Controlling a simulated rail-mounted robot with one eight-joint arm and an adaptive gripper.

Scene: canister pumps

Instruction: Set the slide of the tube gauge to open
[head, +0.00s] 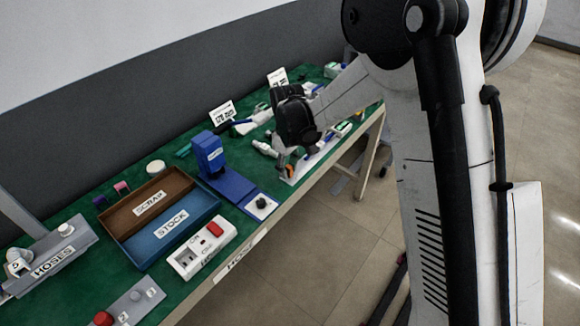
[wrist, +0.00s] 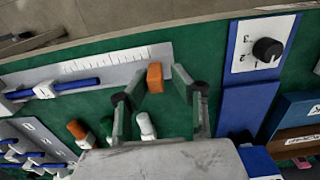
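The tube gauge (wrist: 100,70) is a pale plate with a ruled scale in the wrist view, with a blue rod (wrist: 75,85) along its left part. An orange block (wrist: 155,78), which looks like its slide, stands near the plate's right end. In the head view the gauge (head: 312,160) lies along the bench's front edge, partly hidden by my arm. My gripper (wrist: 160,93) is open, its fingers spread to either side of the orange block. The left fingertip is close to the block; I cannot tell whether they touch. No open or shut marking on the gauge is readable.
A blue unit with a black knob (wrist: 267,50) stands just right of my gripper. Small capped pieces (wrist: 147,126) lie under the gripper. A SCRAP and STOCK tray (head: 160,262) and a white box with a red button (head: 215,229) are nearer.

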